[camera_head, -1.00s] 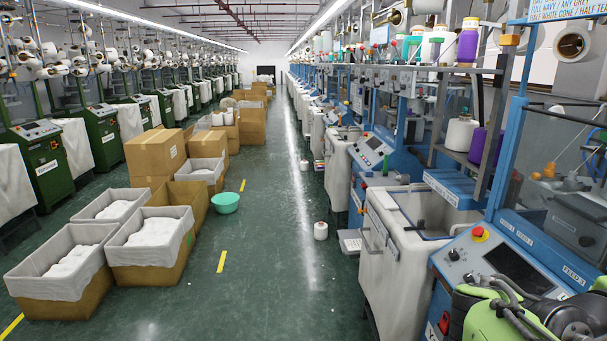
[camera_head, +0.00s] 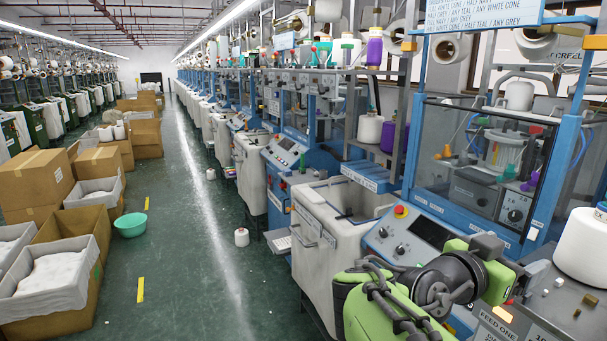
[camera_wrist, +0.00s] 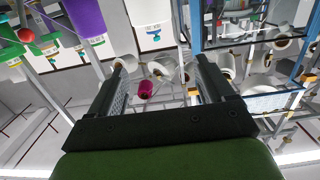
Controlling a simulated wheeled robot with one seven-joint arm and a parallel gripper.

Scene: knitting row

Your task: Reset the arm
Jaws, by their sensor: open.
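My gripper (camera_wrist: 163,78) shows in the wrist view with its two dark fingers spread wide apart. Nothing is held between them; a magenta cone (camera_wrist: 146,89) and several white cones show in the gap, farther off. In the head view my green and black arm is folded at the lower right, in front of a blue knitting machine (camera_head: 566,170). The fingers cannot be made out clearly there.
A white cone (camera_head: 582,248) stands on a grey surface right of my arm. A control panel (camera_head: 420,232) and a white bin (camera_head: 318,250) are close on its left. The green aisle floor (camera_head: 190,270) is mostly open, with cartons (camera_head: 30,180) and a teal basin (camera_head: 130,224) along its left.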

